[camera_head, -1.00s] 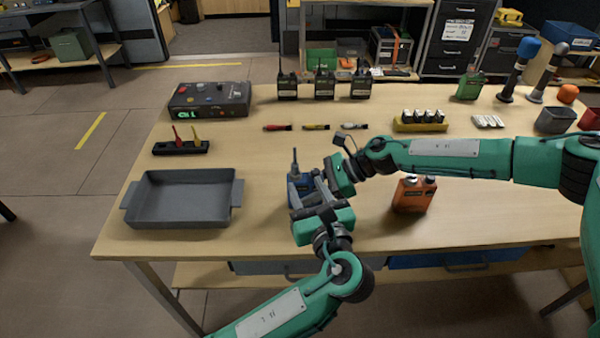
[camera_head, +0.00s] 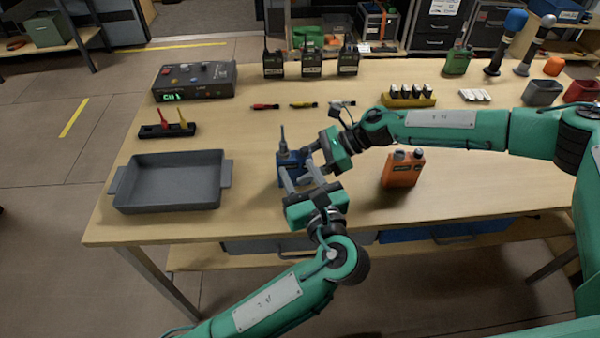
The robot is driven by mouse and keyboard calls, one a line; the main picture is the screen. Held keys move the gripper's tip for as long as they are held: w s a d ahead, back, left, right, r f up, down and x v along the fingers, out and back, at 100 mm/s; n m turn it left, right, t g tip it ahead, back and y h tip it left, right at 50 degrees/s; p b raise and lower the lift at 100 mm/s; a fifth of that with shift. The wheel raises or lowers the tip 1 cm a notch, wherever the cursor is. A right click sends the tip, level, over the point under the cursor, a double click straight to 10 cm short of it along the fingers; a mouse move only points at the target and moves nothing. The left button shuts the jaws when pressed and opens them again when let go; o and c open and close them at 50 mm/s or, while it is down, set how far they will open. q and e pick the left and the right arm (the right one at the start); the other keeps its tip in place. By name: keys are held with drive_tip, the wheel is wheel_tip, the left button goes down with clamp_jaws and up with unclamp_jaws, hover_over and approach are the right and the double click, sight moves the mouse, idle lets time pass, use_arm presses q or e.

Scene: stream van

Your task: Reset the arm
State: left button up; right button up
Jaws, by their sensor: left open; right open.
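My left gripper (camera_head: 303,178) comes up from the bottom of the head view, fingers apart and pointing away from me. My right gripper (camera_head: 309,166) reaches in from the right, with its fingers pointing left and down. The two grippers are close together over the middle of the table and overlap in the view. A blue radio (camera_head: 283,160) with an upright antenna stands just behind and left of them. The fingers partly hide its lower part. I cannot tell whether any finger touches it.
A grey tray (camera_head: 170,194) is left on the table (camera_head: 400,225). An orange canister (camera_head: 402,169) stands below my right forearm. Black radios (camera_head: 311,62), a control box (camera_head: 194,81), a yellow battery holder (camera_head: 408,100) and loose screwdrivers are further back. The front right tabletop is clear.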

drive_tip(key=v, duration=1)
